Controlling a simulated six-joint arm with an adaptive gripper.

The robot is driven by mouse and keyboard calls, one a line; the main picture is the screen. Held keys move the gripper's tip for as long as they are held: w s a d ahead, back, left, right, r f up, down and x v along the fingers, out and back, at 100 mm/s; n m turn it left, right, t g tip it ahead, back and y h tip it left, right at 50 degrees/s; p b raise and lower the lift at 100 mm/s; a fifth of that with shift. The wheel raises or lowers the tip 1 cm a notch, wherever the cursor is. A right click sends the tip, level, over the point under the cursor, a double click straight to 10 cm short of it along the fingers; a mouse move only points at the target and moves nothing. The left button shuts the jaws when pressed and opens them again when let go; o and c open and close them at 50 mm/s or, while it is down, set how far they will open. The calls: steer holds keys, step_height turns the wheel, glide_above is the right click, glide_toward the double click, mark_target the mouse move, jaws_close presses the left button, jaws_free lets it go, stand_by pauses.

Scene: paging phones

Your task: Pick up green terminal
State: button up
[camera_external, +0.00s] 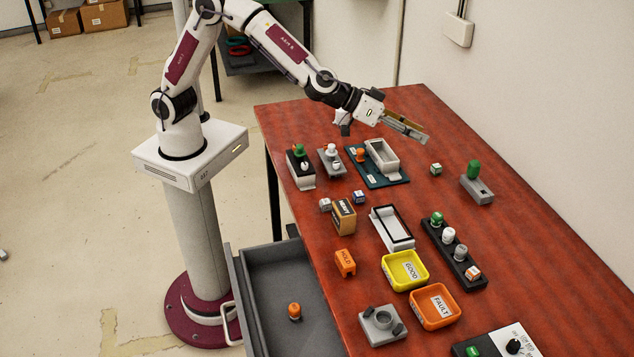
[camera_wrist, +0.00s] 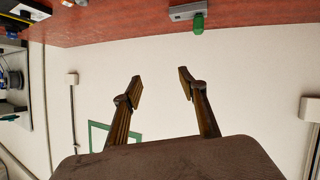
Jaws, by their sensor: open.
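Several green-topped pieces are in view, and I cannot tell which is the green terminal. A green cylinder (camera_external: 473,169) stands upright on a grey block (camera_external: 478,189) at the table's right; it also shows in the wrist view (camera_wrist: 198,24). Another green piece (camera_external: 299,150) is on a black-and-white block at the left. A third green piece (camera_external: 437,218) sits at the far end of a black rack (camera_external: 455,254). My gripper (camera_external: 408,127) is open and empty, held above the table's far end. In the wrist view, its fingers (camera_wrist: 160,88) are apart, with wall between them.
A teal tray with a white box (camera_external: 383,157) lies below my gripper. A small green-marked cube (camera_external: 436,168) is between that tray and the grey block. Yellow (camera_external: 424,283) and orange (camera_external: 455,315) bins stand nearer the front. An open drawer (camera_external: 262,315) holds an orange piece (camera_external: 295,311).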

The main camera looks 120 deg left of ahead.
steer(key=w+a+f+n+g+y, duration=0.2)
steer(key=a+f+y, duration=0.1)
steer(key=a+f, duration=0.5)
steer(key=n+g+y, duration=0.2)
steer(key=g+y, duration=0.1)
glide_toward(436, 169)
steer(key=shift+w+a+r, duration=0.25)
steer(key=shift+w+a, duration=0.3)
steer(key=shift+a, duration=0.2)
steer(key=shift+s+a+f, duration=0.25)
steer(key=shift+a+f, duration=0.05)
steer(key=shift+f, duration=0.2)
steer(key=shift+a, duration=0.1)
steer(key=shift+x, duration=1.25)
